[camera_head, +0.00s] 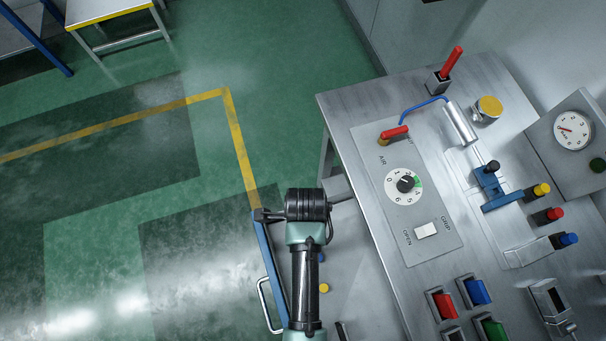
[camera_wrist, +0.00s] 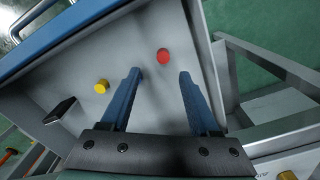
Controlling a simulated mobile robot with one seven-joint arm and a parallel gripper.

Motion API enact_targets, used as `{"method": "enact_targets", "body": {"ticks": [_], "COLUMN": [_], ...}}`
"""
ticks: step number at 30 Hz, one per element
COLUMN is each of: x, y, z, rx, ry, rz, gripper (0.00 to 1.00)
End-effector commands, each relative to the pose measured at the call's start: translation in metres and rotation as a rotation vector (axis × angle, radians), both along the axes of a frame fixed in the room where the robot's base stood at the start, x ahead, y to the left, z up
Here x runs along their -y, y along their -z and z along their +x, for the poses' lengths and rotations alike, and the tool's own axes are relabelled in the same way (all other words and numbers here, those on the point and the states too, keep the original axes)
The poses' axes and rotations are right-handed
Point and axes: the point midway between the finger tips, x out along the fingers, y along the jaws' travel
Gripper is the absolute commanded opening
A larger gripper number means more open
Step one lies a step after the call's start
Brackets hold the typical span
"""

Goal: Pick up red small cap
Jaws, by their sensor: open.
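A small round red cap (camera_wrist: 163,57) lies on the grey floor of an open drawer (camera_wrist: 150,30) in the wrist view. My gripper (camera_wrist: 160,76) is open, with its two blue fingers apart and nothing between the tips. The cap shows between the fingers' lines, just past their tips; the height between them is hard to tell. In the head view my arm hangs over the drawer (camera_head: 346,262), and its body hides the red cap and the fingertips.
A yellow cap (camera_wrist: 101,87) and a dark block (camera_wrist: 59,110) lie in the drawer, left of the fingers. The blue drawer front (camera_head: 268,265) and grey walls enclose them. The workbench (camera_head: 350,105) with switches, levers and coloured buttons stands right of my arm. Green floor lies left.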

Motion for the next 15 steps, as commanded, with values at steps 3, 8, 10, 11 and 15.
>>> {"method": "enact_targets", "body": {"ticks": [3,8,10,11,15], "x": [0.000,-0.001,-0.002,-0.002,-0.003], "y": [0.015,0.024,0.033,0.038,0.059], "z": [0.001,0.002,0.002,0.003,0.005], "rx": [0.002,0.002,0.001,0.001,0.001], "ry": [-0.001,-0.002,-0.002,-0.003,-0.001], "rz": [0.001,0.001,0.000,0.000,0.000], "gripper": [0.62,0.62,0.62,0.62,0.62]}}
